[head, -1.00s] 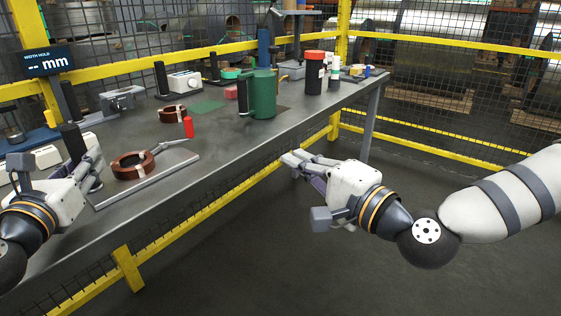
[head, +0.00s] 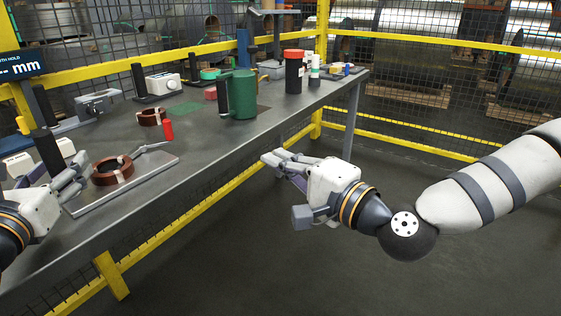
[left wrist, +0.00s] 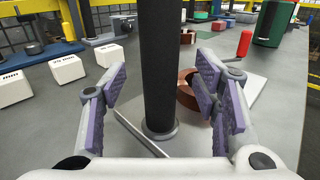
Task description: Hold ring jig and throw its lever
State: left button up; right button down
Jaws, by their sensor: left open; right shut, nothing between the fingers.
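The ring jig shows a brown ring (head: 112,170) on a flat grey plate (head: 150,168), with a lever ending in an upright red grip (head: 168,130). A black upright post (head: 45,152) stands left of the ring. My left gripper (head: 80,178) is beside the ring's left side. In the left wrist view its open fingers show on both sides of the black post (left wrist: 160,60), with a gap on each side. The ring (left wrist: 188,92) and red grip (left wrist: 244,44) lie beyond its right finger. My right gripper (head: 272,160) is shut and empty, off the table's front edge.
A second brown coil (head: 151,117), a green can (head: 241,95) and a black, red-topped canister (head: 294,72) stand farther along the table (head: 215,133). White blocks (left wrist: 67,68) are left of the post. Yellow-railed mesh fencing runs behind. Floor in front is clear.

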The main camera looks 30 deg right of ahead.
pick_arm(q)
jog(key=o, duration=0.6)
